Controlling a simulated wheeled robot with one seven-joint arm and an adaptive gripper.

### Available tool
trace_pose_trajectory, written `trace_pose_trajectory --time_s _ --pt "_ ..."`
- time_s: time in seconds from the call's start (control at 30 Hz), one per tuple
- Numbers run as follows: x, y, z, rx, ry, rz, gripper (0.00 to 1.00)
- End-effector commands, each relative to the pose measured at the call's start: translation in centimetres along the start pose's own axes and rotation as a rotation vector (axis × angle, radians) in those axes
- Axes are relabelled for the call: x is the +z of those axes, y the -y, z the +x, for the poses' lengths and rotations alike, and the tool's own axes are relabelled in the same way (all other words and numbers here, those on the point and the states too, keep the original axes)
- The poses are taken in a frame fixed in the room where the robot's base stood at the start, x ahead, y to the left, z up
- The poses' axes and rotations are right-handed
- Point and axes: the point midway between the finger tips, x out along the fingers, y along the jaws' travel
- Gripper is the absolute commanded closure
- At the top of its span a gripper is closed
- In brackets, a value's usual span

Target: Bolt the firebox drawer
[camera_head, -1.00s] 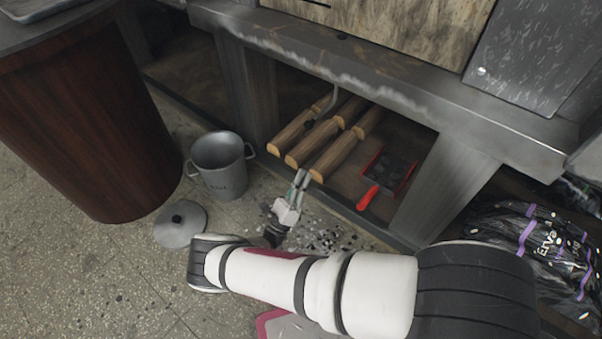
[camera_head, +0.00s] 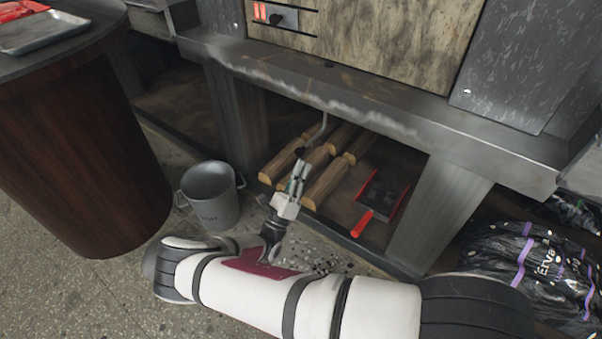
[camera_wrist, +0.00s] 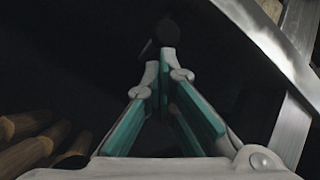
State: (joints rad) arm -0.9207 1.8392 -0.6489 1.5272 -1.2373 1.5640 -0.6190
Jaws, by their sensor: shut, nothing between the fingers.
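My gripper (camera_head: 301,166) is shut and empty, in front of the opening under the grill's metal ledge. In the wrist view its teal-padded fingers (camera_wrist: 166,75) meet at the tips. A bent metal rod (camera_head: 323,122) hangs from under the ledge and ends in a dark knob (camera_head: 300,152), just past my fingertips. A dark round end (camera_wrist: 166,33) shows beyond the tips in the wrist view; I cannot tell if they touch. A mottled beige panel (camera_head: 385,40) sits above the ledge, with a small metal plate bearing a dark knob (camera_head: 276,18). I cannot tell which part is the firebox drawer.
Split logs (camera_head: 325,185) and a red-handled dustpan (camera_head: 380,195) lie on the lower shelf. A grey pot (camera_head: 212,205) stands on the floor, left of my arm. A round wooden table (camera_head: 80,150) is at left, black bags (camera_head: 520,255) at right.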

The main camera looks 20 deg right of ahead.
Motion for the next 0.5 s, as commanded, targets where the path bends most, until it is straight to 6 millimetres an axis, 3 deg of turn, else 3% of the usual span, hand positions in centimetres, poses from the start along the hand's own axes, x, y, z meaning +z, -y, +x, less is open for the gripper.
trace_pose_trajectory --time_s 0.27,0.5 --pt "0.5 0.3 0.4 0.0 0.0 0.0 1.0" --pt "2.6 1.9 2.6 -0.001 0.002 -0.001 1.0"
